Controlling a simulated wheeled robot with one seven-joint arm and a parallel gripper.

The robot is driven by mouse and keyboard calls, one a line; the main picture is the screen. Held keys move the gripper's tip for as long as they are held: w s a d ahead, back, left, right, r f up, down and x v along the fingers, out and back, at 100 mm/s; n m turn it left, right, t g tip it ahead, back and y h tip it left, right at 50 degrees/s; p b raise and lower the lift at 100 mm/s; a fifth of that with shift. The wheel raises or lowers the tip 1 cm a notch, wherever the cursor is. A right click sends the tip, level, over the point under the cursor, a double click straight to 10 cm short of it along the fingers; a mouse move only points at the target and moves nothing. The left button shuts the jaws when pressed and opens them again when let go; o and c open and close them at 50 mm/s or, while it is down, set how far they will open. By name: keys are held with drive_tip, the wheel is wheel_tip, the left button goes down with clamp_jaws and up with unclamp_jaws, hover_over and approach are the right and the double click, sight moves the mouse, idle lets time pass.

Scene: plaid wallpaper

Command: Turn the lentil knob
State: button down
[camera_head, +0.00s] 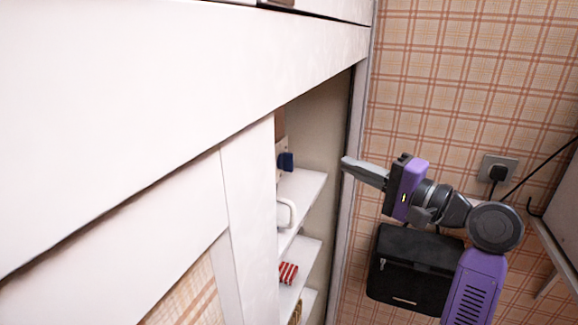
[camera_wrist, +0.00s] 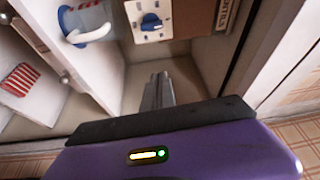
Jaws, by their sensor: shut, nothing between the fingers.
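A blue knob (camera_wrist: 150,22) sits on a white plate with markings (camera_wrist: 138,13) inside the cabinet, at the top of the wrist view. It also shows as a small blue shape (camera_head: 286,162) through the cabinet opening in the head view. My gripper (camera_head: 345,161) is at the right edge of the opening, to the right of the knob and apart from it. In the wrist view my gripper's fingers (camera_wrist: 160,78) are together and empty, below the knob in the picture. I see no name on the knob.
A white mug-like item with a handle (camera_head: 291,212) and a red-striped item (camera_head: 288,273) stand on the shelves. The large white cabinet door (camera_head: 249,220) covers the left side. A black box (camera_head: 412,268) and a plugged socket (camera_head: 497,170) are on the plaid wall.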

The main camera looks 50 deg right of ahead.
sight(287, 162)
drive_tip(key=w+a+f+y+p, duration=0.1)
drive_tip(key=w+a+p, duration=0.1)
drive_tip(key=w+a, duration=0.3)
drive_tip(key=shift+w+g, duration=0.3)
drive_tip(key=shift+w, duration=1.5)
drive_tip(key=shift+f, duration=0.1)
drive_tip(key=shift+m+p, duration=0.35)
drive_tip(key=shift+m, duration=0.05)
